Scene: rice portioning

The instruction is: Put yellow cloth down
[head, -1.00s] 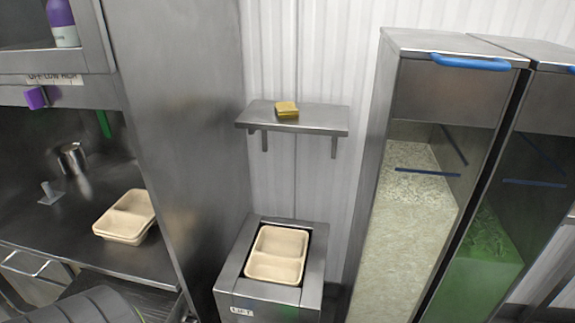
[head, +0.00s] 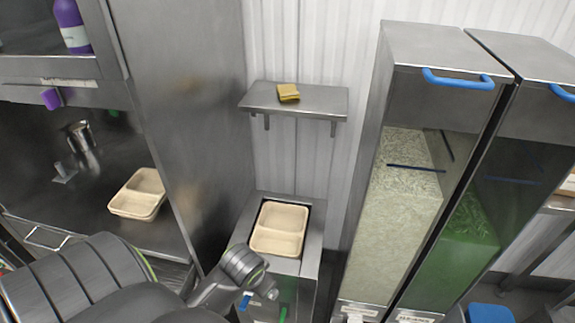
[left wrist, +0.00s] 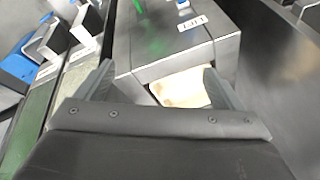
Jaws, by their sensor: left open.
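The yellow cloth (head: 288,92) lies folded on the small metal wall shelf (head: 325,102) in the head view, with no gripper touching it. My left arm reaches in from the lower left of the head view, its wrist in front of the lift box, well below the shelf. My left gripper (left wrist: 157,78) is open in the left wrist view, its two fingers spread apart with nothing held between them. The cloth does not show in that view. My right gripper is in neither view.
A beige two-compartment tray (head: 279,228) sits in the metal lift box (head: 312,240) below the shelf. More beige trays (head: 139,194) stand on the left counter. Tall clear-fronted dispensers (head: 412,205) with blue handles stand on the right. The shelf beside the cloth is bare.

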